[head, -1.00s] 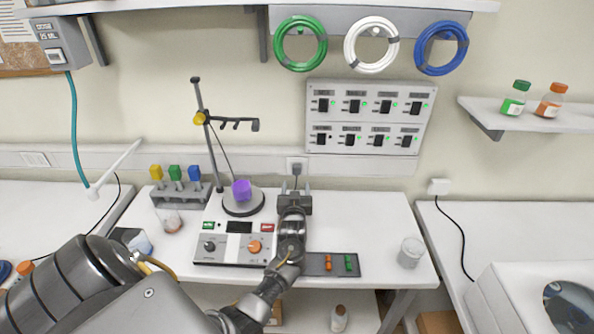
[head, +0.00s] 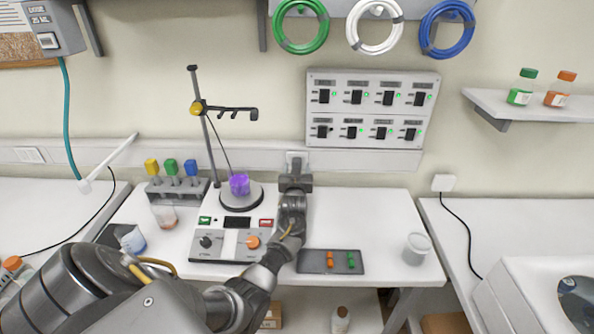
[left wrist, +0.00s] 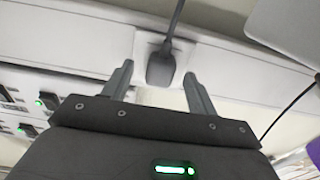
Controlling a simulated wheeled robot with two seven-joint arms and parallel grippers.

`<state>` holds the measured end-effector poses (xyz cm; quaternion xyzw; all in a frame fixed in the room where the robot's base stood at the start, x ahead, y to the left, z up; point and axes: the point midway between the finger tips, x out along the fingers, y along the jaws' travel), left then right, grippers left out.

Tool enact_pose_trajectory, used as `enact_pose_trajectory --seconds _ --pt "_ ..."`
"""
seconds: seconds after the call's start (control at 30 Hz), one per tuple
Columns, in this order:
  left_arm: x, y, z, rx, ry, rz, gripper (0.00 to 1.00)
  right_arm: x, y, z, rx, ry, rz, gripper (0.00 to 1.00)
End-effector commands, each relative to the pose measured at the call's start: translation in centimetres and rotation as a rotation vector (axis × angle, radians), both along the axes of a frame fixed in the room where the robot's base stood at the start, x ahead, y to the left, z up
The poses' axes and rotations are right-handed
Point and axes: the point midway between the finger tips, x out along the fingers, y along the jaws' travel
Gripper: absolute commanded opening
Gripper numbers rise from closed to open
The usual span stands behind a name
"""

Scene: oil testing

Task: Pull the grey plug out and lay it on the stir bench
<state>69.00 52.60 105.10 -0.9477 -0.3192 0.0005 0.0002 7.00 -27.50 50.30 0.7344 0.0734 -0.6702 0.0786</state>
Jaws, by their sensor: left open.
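The grey plug (left wrist: 160,68) sits in a white wall socket (left wrist: 148,46), its dark cord running from it, as the left wrist view shows. In the head view the socket plate (head: 296,157) shows behind my left gripper (head: 296,168), which hides the plug. My left gripper is open, and in the left wrist view its two fingers (left wrist: 157,82) stand on either side of the plug, with gaps. The stir bench is the white table (head: 375,215) with the stirrer (head: 225,244) on it. My right gripper is not in view.
A clamp stand (head: 210,140) and a beaker of purple liquid (head: 239,184) are left of my arm. The bench's right part has free room.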

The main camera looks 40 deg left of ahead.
Motion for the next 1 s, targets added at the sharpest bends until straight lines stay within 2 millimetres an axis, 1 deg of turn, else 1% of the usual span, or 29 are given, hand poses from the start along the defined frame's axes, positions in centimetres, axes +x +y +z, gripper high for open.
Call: enact_pose_trajectory --seconds 0.03,0.2,1.0 --pt "0.37 0.27 -0.23 0.0 -0.002 0.0 0.58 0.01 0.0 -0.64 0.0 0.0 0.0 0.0" --pt "1.03 0.79 -0.08 0.0 -0.001 0.001 0.58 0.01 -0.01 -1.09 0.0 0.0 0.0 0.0" --pt "1.16 0.91 0.03 -0.001 -0.001 0.0 0.58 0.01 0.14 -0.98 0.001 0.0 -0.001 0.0"
